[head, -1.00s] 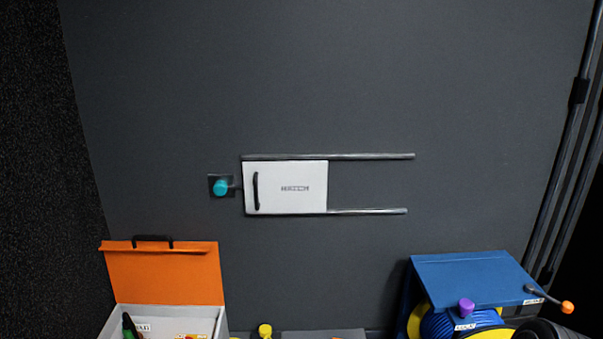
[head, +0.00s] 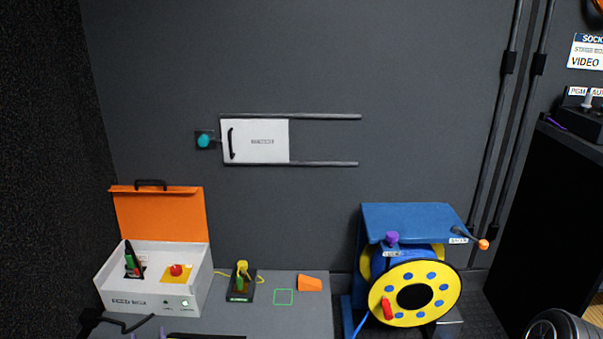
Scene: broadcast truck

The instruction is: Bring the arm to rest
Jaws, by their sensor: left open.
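My right gripper does not show. No arm is seen touching the case, the wall hatch or the reel.
An open white case (head: 150,261) with an orange lid stands left on a grey bench (head: 310,318). A small block with a yellow plug (head: 241,287) and an orange wedge (head: 310,283) lie there. A blue-yellow cable reel (head: 445,278) stands right. The sliding wall hatch (head: 262,148) covers its rails' left part.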

